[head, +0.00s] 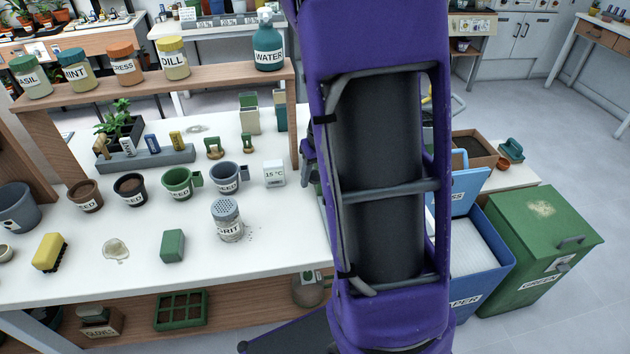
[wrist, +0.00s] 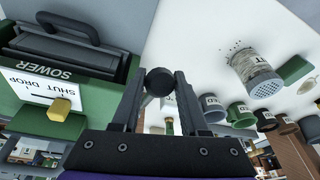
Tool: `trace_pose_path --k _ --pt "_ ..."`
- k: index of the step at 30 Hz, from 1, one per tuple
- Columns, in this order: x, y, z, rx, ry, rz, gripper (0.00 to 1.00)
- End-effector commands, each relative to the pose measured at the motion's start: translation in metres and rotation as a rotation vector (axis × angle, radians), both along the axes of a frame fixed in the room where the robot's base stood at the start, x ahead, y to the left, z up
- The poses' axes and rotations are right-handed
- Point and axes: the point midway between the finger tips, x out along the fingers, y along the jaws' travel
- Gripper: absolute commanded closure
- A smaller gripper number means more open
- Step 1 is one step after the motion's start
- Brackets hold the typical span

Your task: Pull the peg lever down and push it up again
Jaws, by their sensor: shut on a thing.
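In the wrist view a dark round knob (wrist: 158,80) sits between the fingertips of my gripper (wrist: 158,92). The fingers are shut on it, one on each side. It looks like the end of the peg lever; the rest of the lever is hidden, so I cannot tell its position. To the left is a green box marked SOWER (wrist: 95,82), seen upside down. It has a dark handle, a white SHUT/DROP label (wrist: 38,85) and a yellow block (wrist: 61,109). In the head view my purple arm hides my gripper, and the peg lever does not show.
The white table (head: 70,285) holds a grit shaker (head: 227,220), a green block (head: 173,246), several mugs and a thermometer box (head: 273,173). A shelf at the back carries herb jars and a water bottle (head: 268,42). Blue (head: 480,255) and green (head: 545,245) bins stand right.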

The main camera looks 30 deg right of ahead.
Motion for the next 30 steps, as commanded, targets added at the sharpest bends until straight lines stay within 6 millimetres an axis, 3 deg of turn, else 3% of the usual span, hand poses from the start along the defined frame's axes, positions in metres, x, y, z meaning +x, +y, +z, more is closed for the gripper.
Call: trace_pose_path --k 18,30 --pt "0.036 -0.011 0.06 -0.002 -0.006 -0.001 1.0" --pt "0.057 -0.018 0.078 -0.002 -0.006 -0.003 1.0"
